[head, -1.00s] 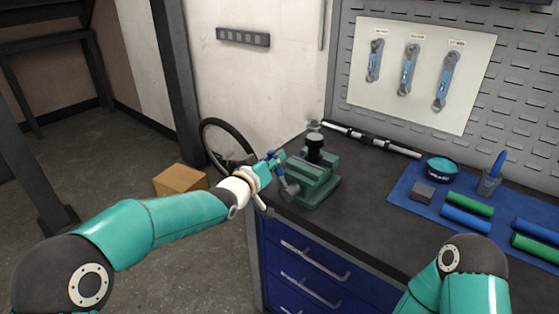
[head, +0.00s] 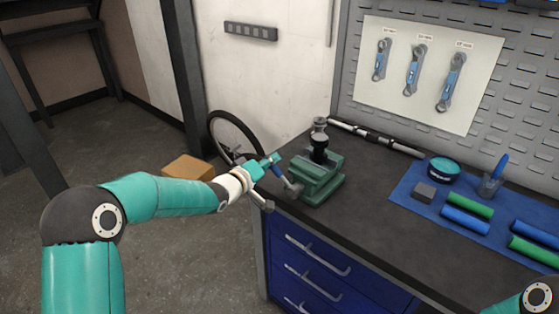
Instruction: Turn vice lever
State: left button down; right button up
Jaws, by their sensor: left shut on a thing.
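The green vice (head: 318,180) stands at the near left corner of the dark workbench. A black cylindrical part with a grey piece above it stands upright in its jaws. The vice's lever (head: 263,200) is a grey bar at the vice's left front, seen slanting down to the right. My left gripper (head: 272,166) is at the lever's upper end, left of the vice, shut on the lever. The fingers hide part of the lever. My right gripper is out of view; only a bit of my right arm shows at the lower right.
The workbench (head: 375,210) has a bare top right of the vice. A blue mat (head: 408,187) holds green and blue rolls, a grey block, a teal round tin (head: 443,170) and a cup. A silver-black bar (head: 375,137) lies at the back. A cardboard box (head: 188,168) is on the floor.

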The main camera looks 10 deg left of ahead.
pick_arm(q)
jog(key=shift+a, duration=0.15)
jog(key=c, duration=1)
grip_release()
jog(key=shift+w+f, duration=0.15)
jog(key=v, duration=1.2)
